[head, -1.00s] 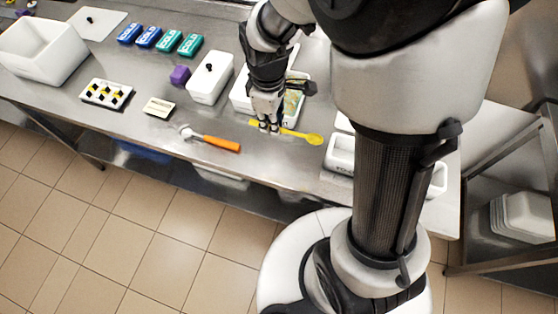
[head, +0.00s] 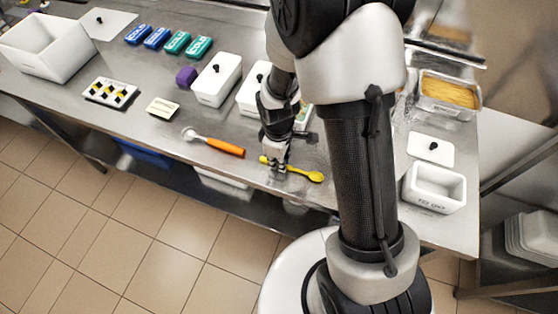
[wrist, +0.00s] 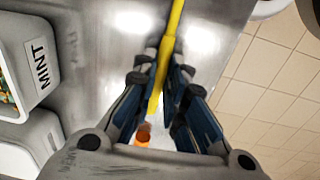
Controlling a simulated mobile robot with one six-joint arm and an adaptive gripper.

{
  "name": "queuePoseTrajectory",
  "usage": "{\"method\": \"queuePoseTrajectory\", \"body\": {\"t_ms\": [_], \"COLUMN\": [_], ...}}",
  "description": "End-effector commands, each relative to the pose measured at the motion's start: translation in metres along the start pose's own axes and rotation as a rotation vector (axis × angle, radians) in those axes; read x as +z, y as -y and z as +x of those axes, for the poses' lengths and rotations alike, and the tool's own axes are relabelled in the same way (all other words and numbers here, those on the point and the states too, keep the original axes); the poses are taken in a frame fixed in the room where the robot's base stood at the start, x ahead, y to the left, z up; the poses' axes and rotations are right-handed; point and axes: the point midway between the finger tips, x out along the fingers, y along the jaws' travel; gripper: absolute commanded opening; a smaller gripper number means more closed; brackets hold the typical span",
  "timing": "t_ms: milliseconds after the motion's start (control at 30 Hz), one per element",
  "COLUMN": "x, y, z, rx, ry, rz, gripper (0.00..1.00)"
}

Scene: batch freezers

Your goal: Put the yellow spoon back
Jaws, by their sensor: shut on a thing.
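The yellow spoon (head: 304,174) is near the front edge of the steel counter, its bowl end pointing right. My gripper (head: 275,163) is shut on its handle, near the left end. In the wrist view the yellow handle (wrist: 168,48) runs between the two dark fingers (wrist: 162,83) and up out of the frame. The bowl is out of the wrist view. I cannot tell whether the spoon touches the counter or hangs just above it.
An orange-handled tool (head: 224,147) lies left of my gripper; its orange end (wrist: 142,138) shows in the wrist view. A tub labelled MINT (wrist: 42,60) is close by. White lidded tubs (head: 216,82) stand behind. An open white tub (head: 434,188) and a yellow-filled pan (head: 449,94) are at right.

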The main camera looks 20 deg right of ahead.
Motion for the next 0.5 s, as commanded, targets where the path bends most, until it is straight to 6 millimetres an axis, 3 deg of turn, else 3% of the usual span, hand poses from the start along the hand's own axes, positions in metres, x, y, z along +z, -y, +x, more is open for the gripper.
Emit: {"method": "queuePoseTrajectory", "body": {"t_ms": [333,367,500], "x": [-0.0004,-0.0004,-0.0004], "y": [-0.0004,-0.0004,-0.0004], "z": [0.0033,0.0028,0.002], "rx": [0.001,0.001,0.001], "ry": [-0.001,-0.001,-0.001], "rz": [0.0,0.0,0.0], "gripper": [0.0,0.13,0.23]}}
